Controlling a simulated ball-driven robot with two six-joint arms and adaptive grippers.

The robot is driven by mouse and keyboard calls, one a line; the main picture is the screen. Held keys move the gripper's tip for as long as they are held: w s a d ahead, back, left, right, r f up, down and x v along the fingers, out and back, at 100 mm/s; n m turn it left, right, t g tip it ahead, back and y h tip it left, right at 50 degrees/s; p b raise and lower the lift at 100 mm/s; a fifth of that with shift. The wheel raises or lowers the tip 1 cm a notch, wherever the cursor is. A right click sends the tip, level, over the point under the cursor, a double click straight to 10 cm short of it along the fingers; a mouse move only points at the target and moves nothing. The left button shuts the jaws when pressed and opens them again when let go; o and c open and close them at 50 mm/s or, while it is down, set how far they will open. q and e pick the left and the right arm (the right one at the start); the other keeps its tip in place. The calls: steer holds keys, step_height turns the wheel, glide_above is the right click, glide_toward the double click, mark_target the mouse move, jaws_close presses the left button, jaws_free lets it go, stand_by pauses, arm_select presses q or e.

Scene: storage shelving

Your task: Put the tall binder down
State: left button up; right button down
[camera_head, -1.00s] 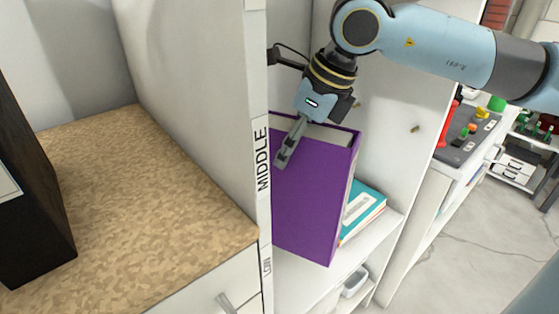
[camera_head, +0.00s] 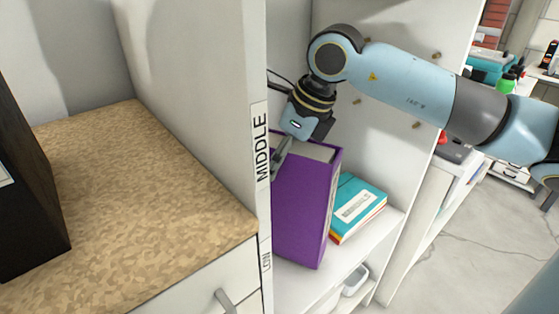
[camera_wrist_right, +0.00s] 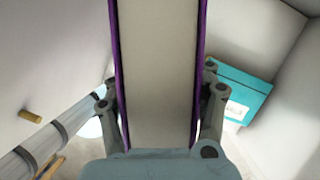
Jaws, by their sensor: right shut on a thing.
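The tall purple binder (camera_head: 304,210) is upright in the shelf bay right of the post marked MIDDLE. My right gripper (camera_head: 280,160) is at its top, partly hidden by the post, and is shut on the binder. In the right wrist view the binder's pale top (camera_wrist_right: 157,70) runs between the two fingers of the gripper (camera_wrist_right: 160,110), with purple covers on both sides. The binder's lower edge is close to the white shelf board (camera_head: 345,255); I cannot tell whether it touches. My left gripper is not in view.
Teal and other books (camera_head: 357,207) lie just right of the binder; the teal one also shows in the right wrist view (camera_wrist_right: 238,90). The label post (camera_head: 258,120) stands close on the left. A dark box-like object (camera_head: 30,190) stands on the brown cork-like top (camera_head: 150,200).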

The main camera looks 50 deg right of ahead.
mark_target(295, 144)
steer(key=shift+x, duration=0.75)
steer(key=shift+c, duration=2)
jaws_free()
steer(key=shift+s+d, duration=0.1)
steer(key=p+v, duration=0.2)
steer(key=v, duration=0.5)
steer(key=shift+s+r, duration=0.1)
steer(key=shift+r, duration=0.1)
